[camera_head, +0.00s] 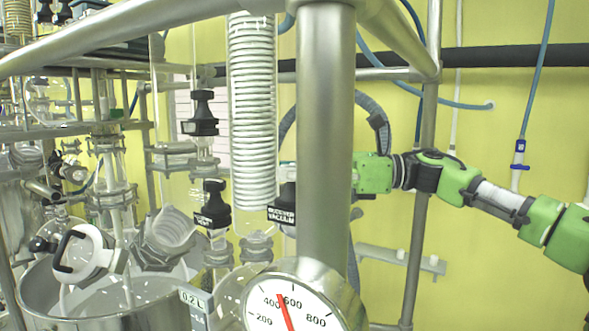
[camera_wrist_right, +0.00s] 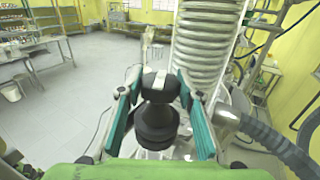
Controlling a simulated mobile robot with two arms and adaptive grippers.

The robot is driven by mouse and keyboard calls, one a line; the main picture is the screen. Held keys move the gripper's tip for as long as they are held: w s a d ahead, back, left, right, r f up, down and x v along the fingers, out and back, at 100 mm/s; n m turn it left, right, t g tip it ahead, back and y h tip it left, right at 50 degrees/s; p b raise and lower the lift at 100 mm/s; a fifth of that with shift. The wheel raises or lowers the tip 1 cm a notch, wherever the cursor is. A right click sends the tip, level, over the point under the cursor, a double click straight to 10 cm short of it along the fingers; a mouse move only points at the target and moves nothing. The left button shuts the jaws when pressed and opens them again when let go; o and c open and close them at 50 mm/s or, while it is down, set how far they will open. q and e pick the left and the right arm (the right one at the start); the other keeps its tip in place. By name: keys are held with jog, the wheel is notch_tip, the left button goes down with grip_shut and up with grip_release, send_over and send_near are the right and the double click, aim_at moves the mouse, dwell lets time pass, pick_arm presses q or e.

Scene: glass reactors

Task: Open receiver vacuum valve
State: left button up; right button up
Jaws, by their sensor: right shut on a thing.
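The receiver vacuum valve (camera_head: 283,212) is a black valve with a "VACUUM" label, just left of the thick steel column in the head view. Its black knob (camera_wrist_right: 158,115) fills the middle of the right wrist view, with a white mark on top. My right gripper (camera_wrist_right: 158,82) is shut on this knob, with one teal-padded finger on each side. In the head view my right arm comes in from the right, and the column hides the gripper's fingers. My left gripper is not in view.
The steel column (camera_head: 325,130) stands in front of the valve, with a pressure gauge (camera_head: 290,305) below. A glass coil condenser (camera_head: 252,110) rises behind the valve. A similar black vent valve (camera_head: 212,205) is to its left. A grey corrugated hose (camera_wrist_right: 275,140) runs at the right.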

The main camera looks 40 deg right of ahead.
jog(key=n+g+y, duration=0.2)
jog(key=n+g+y+p, duration=0.1)
jog(key=g, duration=0.1)
jog(key=shift+w+r, duration=0.1)
jog(key=shift+r, duration=0.15)
jog(key=shift+f+n+g+y+p, duration=0.15)
jog(key=shift+n+g+y, duration=0.2)
jog(key=shift+n+g, duration=0.6)
jog(key=shift+r+n+g+y+p, duration=0.1)
jog(key=shift+n+g+y, duration=0.45)
jog(key=shift+g, duration=0.65)
jog(key=shift+f+n+g+y+p, duration=0.1)
jog(key=shift+n+g+y+p, duration=0.1)
jog(key=shift+n+g, duration=0.8)
jog(key=shift+g, duration=0.45)
jog(key=o, duration=0.9)
jog(key=shift+o, duration=1.1)
jog(key=shift+a, duration=0.1)
jog(key=shift+f, duration=0.1)
jog(key=shift+f+t, duration=0.1)
jog(key=shift+t, duration=0.3)
